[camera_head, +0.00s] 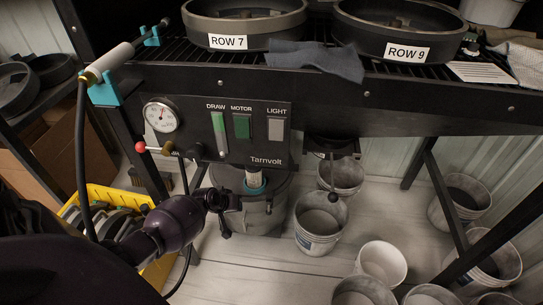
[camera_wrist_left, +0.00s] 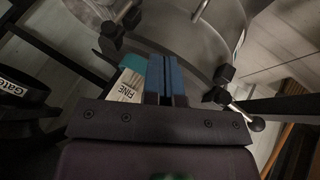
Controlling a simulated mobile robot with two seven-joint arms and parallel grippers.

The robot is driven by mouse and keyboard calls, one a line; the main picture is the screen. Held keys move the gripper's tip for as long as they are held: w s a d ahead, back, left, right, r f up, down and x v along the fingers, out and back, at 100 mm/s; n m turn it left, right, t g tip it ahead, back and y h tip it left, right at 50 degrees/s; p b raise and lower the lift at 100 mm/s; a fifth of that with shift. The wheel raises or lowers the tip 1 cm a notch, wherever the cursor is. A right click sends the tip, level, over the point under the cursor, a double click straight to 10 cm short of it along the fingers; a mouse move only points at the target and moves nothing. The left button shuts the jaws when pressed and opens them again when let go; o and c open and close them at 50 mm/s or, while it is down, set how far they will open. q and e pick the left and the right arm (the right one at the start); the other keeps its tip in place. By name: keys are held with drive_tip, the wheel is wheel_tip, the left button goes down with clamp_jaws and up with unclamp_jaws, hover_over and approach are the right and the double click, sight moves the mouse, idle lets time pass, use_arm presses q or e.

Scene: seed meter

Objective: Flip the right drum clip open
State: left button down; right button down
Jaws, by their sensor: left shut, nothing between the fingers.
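The drum (camera_head: 262,212) is a grey round canister on the floor beneath the control panel. It also fills the top of the left wrist view as a shiny curved wall (camera_wrist_left: 185,30). There, black clip-like fittings sit at the drum's edge, one at upper left (camera_wrist_left: 110,38) and one at right (camera_wrist_left: 222,85); I cannot tell for sure which is the right drum clip, or its exact state. My left gripper (camera_head: 222,205) is at the drum's left front side in the head view. Its blue-padded fingers (camera_wrist_left: 166,62) are together and empty, apart from both fittings. My right gripper is not in view.
The panel (camera_head: 215,130) with gauge, red-knobbed lever and switches hangs above the drum. A yellow crate (camera_head: 100,195) stands at left. Several grey buckets (camera_head: 320,220) stand to the right.

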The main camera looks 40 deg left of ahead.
sight(269, 208)
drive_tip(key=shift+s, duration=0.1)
use_arm(q)
drive_tip(key=w+d+f+b, duration=0.3)
drive_tip(key=w+f+b, duration=0.2)
drive_tip(key=w+f, duration=0.3)
drive_tip(key=shift+w+d, duration=0.3)
drive_tip(key=shift+d, duration=0.1)
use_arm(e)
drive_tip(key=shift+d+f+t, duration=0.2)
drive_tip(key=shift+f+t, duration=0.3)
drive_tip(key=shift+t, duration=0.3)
use_arm(q)
drive_tip(key=shift+r, duration=0.1)
